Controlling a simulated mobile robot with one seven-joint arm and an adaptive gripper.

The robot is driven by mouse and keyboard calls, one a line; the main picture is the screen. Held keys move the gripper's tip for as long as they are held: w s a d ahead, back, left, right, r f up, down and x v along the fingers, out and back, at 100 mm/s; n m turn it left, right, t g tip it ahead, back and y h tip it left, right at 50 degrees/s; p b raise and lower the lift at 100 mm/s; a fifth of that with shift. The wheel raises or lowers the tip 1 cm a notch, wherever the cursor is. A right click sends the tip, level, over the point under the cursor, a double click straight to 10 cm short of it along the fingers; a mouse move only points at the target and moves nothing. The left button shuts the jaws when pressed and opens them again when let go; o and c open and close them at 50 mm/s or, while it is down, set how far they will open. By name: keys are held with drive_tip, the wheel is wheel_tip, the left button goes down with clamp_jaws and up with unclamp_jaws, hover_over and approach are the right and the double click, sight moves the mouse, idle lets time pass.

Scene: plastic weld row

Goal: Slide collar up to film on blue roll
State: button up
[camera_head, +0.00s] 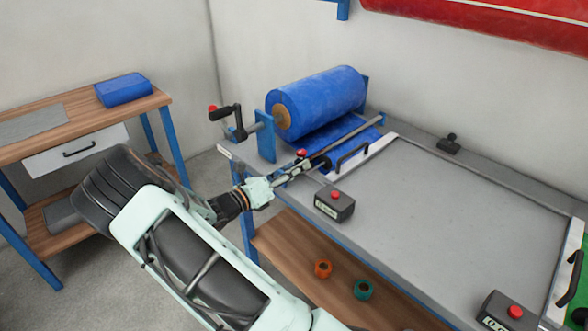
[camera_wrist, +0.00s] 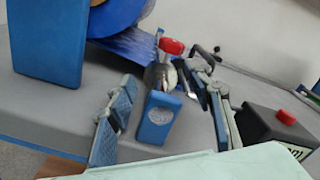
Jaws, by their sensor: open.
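The blue roll (camera_head: 318,103) lies on its stand at the back left of the bench, with its brown core facing left. Its lower edge also shows in the wrist view (camera_wrist: 118,14). Blue film (camera_head: 335,135) comes down below it. I cannot clearly pick out a collar on the roll's shaft. My gripper (camera_head: 294,170) is open in front of the roll, low over the bench edge.
A black crank (camera_head: 228,115) sticks out left of the blue bracket (camera_head: 265,137). A control box with a red button (camera_head: 335,205) stands right of my gripper. Orange (camera_head: 323,268) and teal (camera_head: 363,289) rings lie on the lower shelf. The grey bench top (camera_head: 460,200) is largely clear.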

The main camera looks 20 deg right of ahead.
drive_tip(key=shift+d, duration=0.1)
drive_tip(key=shift+c, duration=0.4)
clamp_jaws()
drive_tip(key=shift+p+x, duration=0.35)
drive_tip(key=shift+x, duration=1.35)
drive_tip(key=shift+o, duration=0.4)
unclamp_jaws()
drive_tip(key=v, duration=1.2)
drive_tip(key=shift+s, duration=0.1)
